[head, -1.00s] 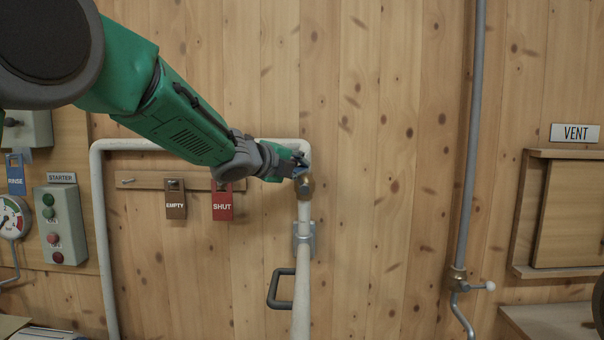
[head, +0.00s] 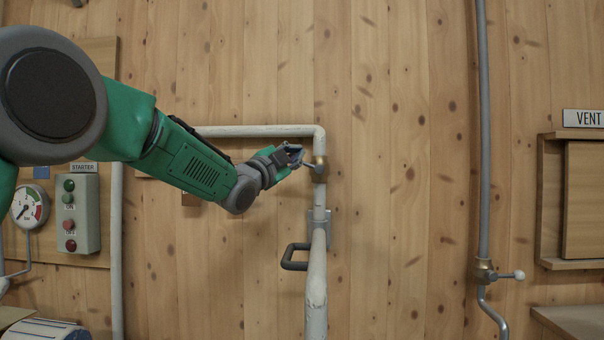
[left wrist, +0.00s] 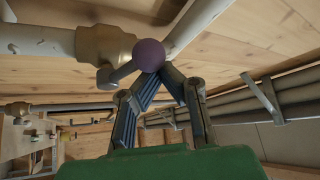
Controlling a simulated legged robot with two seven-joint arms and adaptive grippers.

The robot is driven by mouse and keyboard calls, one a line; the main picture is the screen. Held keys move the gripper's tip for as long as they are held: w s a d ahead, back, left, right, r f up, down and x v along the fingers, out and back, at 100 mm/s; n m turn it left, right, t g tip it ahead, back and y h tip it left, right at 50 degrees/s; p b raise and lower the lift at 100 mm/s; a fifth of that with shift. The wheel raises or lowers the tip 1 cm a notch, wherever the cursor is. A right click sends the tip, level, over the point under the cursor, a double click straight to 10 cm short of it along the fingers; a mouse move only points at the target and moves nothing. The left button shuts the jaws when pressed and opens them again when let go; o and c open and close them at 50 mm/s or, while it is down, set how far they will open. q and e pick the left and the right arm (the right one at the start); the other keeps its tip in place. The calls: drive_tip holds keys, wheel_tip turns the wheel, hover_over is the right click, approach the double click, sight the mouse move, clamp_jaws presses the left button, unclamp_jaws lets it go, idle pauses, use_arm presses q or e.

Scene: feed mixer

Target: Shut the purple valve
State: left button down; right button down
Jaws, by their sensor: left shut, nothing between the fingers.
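The purple valve has a brass body (head: 319,170) on the upright pale pipe, just below its bend. Its lever (head: 307,165) points left toward my left gripper. In the left wrist view the purple ball knob (left wrist: 149,55) is on the lever's end, beside the brass body (left wrist: 105,45). My left gripper (head: 298,156) is just left of the pipe at valve height. In the left wrist view its fingertips (left wrist: 168,70) are together, empty, close by the knob. I cannot tell whether they touch it. My right gripper is out of view.
A dark handle (head: 294,257) sticks out left of the pipe (head: 317,285) below the valve. A starter box (head: 79,213) and gauge (head: 29,207) are at left.

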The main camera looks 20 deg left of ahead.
use_arm(q)
drive_tip(key=f+n+t+y+b, duration=0.1)
drive_tip(key=n, duration=0.1)
drive_tip(key=n+b, duration=0.2)
drive_tip(key=f+n+t+y+b, duration=0.1)
drive_tip(key=b, duration=0.1)
drive_tip(key=shift+s+a+f+n+t+y, duration=0.1)
drive_tip(key=shift+a+f+n+t+y, duration=0.2)
drive_tip(key=shift+a+f+n, duration=0.1)
drive_tip(key=shift+d+r, duration=0.1)
idle(0.3)
